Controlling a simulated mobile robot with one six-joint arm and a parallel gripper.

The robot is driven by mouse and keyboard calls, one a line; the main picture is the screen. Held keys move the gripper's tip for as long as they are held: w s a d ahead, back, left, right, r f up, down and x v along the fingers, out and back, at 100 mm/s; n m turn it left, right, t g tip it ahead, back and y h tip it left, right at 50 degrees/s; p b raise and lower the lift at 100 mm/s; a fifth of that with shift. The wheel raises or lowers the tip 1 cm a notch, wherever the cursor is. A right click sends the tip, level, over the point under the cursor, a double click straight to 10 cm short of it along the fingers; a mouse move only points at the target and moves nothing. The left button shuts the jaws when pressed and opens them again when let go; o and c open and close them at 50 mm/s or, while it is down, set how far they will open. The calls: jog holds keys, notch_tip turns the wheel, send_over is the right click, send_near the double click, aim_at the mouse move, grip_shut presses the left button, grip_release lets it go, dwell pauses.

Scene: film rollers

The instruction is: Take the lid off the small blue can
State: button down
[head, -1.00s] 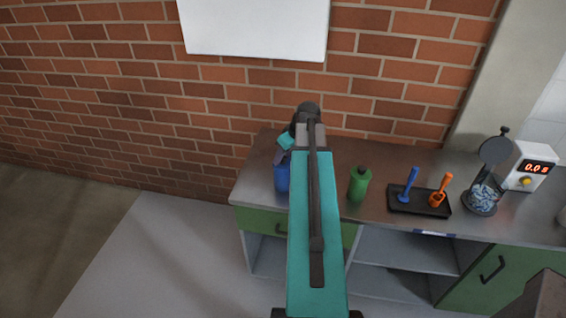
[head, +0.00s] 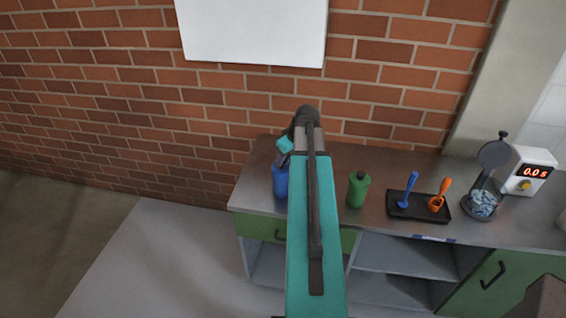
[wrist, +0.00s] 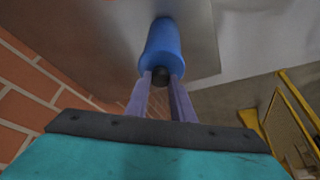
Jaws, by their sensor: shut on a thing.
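The small blue can (head: 281,183) stands upright near the counter's left end. Its lower part shows in the head view, left of my teal arm. In the wrist view the can (wrist: 163,45) is just beyond my fingers. Its lid shows as a dark knob (wrist: 161,74) between the fingertips. My gripper (wrist: 162,77) is shut on that lid. In the head view my gripper (head: 284,159) is over the can's top and hides the lid. I see no gap between lid and can.
A green can (head: 358,189) stands right of my arm. The brick wall (head: 100,100) rises behind the counter.

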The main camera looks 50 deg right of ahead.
jog(key=shift+r+b, duration=0.6)
jog(key=shift+r, duration=0.5)
jog(key=shift+s+r, duration=0.15)
jog(key=shift+r, duration=0.1)
jog(key=s+a+b, duration=0.4)
jog(key=s+b, duration=0.1)
jog(key=s, duration=0.5)
jog(key=shift+r, duration=0.35)
jog(key=shift+s+b, duration=0.1)
jog(key=shift+b, duration=0.45)
jog(key=shift+s+a+r+b, duration=0.15)
jog(key=shift+s+a+b, duration=0.4)
jog(key=shift+b, duration=0.9)
jog(key=shift+s+a+r+b, duration=0.1)
jog(key=shift+s+b, duration=0.8)
jog(key=shift+b, duration=0.5)
jog(key=shift+s+a+r+b, duration=0.15)
jog(key=shift+s+a+b, duration=0.4)
jog(key=shift+b, duration=0.9)
